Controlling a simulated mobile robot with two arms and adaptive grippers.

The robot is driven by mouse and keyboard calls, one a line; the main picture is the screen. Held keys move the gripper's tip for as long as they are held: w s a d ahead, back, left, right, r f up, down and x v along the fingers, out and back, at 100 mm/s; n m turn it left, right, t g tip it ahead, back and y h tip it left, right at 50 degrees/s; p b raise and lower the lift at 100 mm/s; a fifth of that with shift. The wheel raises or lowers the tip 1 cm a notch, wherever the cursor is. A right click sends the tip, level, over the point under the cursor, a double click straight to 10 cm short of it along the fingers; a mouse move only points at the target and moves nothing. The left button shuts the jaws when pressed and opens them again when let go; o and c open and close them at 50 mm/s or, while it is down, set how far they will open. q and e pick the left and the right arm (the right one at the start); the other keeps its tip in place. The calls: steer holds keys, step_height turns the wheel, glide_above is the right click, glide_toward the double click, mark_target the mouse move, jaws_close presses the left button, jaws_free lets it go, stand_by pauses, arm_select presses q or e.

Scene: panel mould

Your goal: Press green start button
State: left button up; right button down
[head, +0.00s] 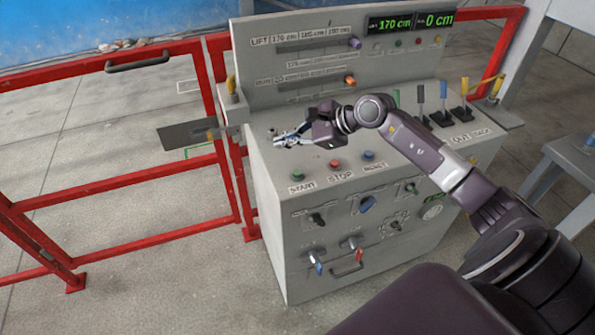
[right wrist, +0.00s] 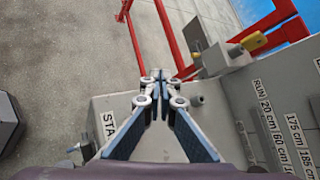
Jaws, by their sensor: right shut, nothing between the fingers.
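The green start button (head: 297,175) sits on the grey control panel's sloped top (head: 276,165), above the START label. The red STOP button (head: 334,164) and blue RESET button (head: 368,156) are to its right. My right gripper (head: 280,140) is shut and empty over the panel top, behind the start button in the head view and apart from it. In the right wrist view the closed fingers (right wrist: 157,78) point at the panel's far edge. The START label (right wrist: 108,126) partly shows left of them; the green button cannot be made out there. My left gripper is not in view.
Several upright levers (head: 443,98) stand on the panel's right side. A raised back board (head: 300,60) carries sliders and a green display (head: 410,21). A red railing (head: 120,180) with a metal plate (head: 190,133) adjoins the panel's left side. Open floor lies left.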

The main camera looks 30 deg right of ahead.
steer(key=n+h, duration=0.1)
steer(key=h, duration=0.1)
glide_above(300, 173)
steer(key=shift+f+g, duration=0.4)
steer(key=shift+w+f, duration=0.1)
steer(key=shift+f, duration=0.05)
step_height(300, 173, down, 8)
steer(key=b, duration=0.4)
steer(key=shift+f+b, duration=0.3)
stand_by(0.9)
steer(key=shift+f+b, duration=0.4)
steer(key=shift+b, duration=0.25)
